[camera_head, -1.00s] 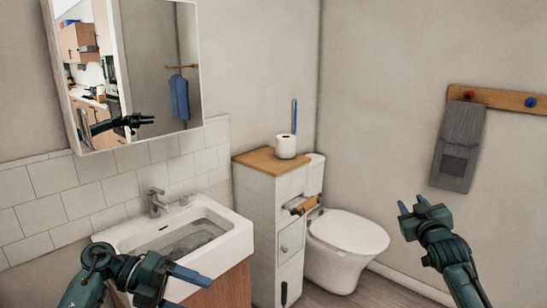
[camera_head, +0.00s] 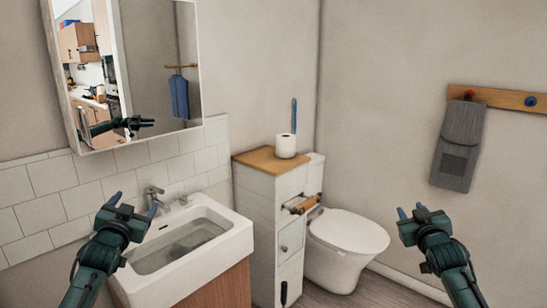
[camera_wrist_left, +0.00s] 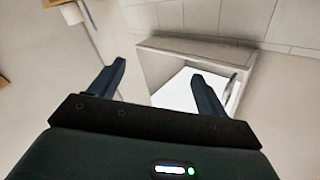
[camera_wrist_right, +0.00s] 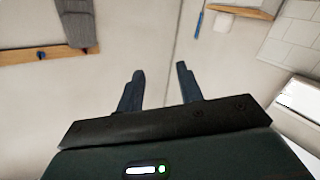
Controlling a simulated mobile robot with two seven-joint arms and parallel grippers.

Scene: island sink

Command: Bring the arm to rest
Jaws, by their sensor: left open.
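My left gripper (camera_head: 134,202) is raised in front of the left side of the sink in the head view. Its two blue-tipped fingers are spread and nothing is between them; they also show wide apart in the left wrist view (camera_wrist_left: 157,85). My right gripper (camera_head: 410,212) is held up at the right, in front of the bare wall and to the right of the toilet. Its fingers are apart and empty in the right wrist view (camera_wrist_right: 159,85). Both arms come up from the bottom of the head view and touch nothing that I can see.
A white sink (camera_head: 225,243) on a wooden cabinet stands below a mirror (camera_head: 160,70). A narrow tiled cabinet (camera_head: 255,215) with a paper roll (camera_head: 286,146) on top stands beside the toilet (camera_head: 345,240). A grey towel (camera_head: 459,140) hangs on the right wall.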

